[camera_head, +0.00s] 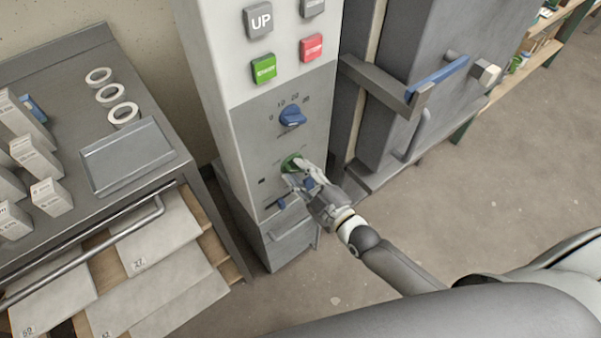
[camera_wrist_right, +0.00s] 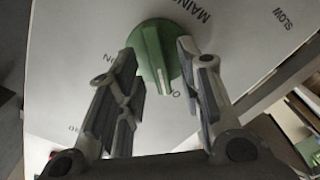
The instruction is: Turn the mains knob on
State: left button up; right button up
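The green mains knob (camera_head: 291,162) is on the lower grey panel of the control column, partly hidden by my right gripper (camera_head: 301,178) in the head view. In the right wrist view the green knob (camera_wrist_right: 156,58) has a raised grip bar with a white line, under the word MAINS. My right gripper (camera_wrist_right: 157,80) is open, with one finger on each side of the knob's bar; a gap shows on both sides. Whether the fingertips touch the knob's disc I cannot tell. My left gripper is not in view.
Above it is a blue knob (camera_head: 292,115) with numbered marks, then green (camera_head: 264,69) and red (camera_head: 312,47) buttons. A grey kiln-like cabinet with a blue handle (camera_head: 437,77) stands right. A workbench with a tray (camera_head: 128,157) stands left. Open floor lies at right.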

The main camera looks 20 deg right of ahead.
jog(key=shift+c, duration=0.4)
grip_shut()
jog(key=shift+m, duration=0.3)
jog(key=m+p, duration=0.1)
jog(key=m, duration=0.1)
jog(key=shift+r+m, duration=0.1)
jog(key=shift+m, duration=0.3)
jog(key=m, duration=0.4)
jog(key=shift+w+d+p, duration=0.1)
jog(key=shift+d+p, duration=0.1)
jog(key=shift+p, duration=0.1)
jog(key=m, duration=0.5)
jog(key=shift+d, duration=0.15)
jog(key=m, duration=0.5)
jog(key=shift+w+d+b, duration=0.1)
jog(key=shift+b, duration=0.25)
jog(key=shift+m, duration=0.4)
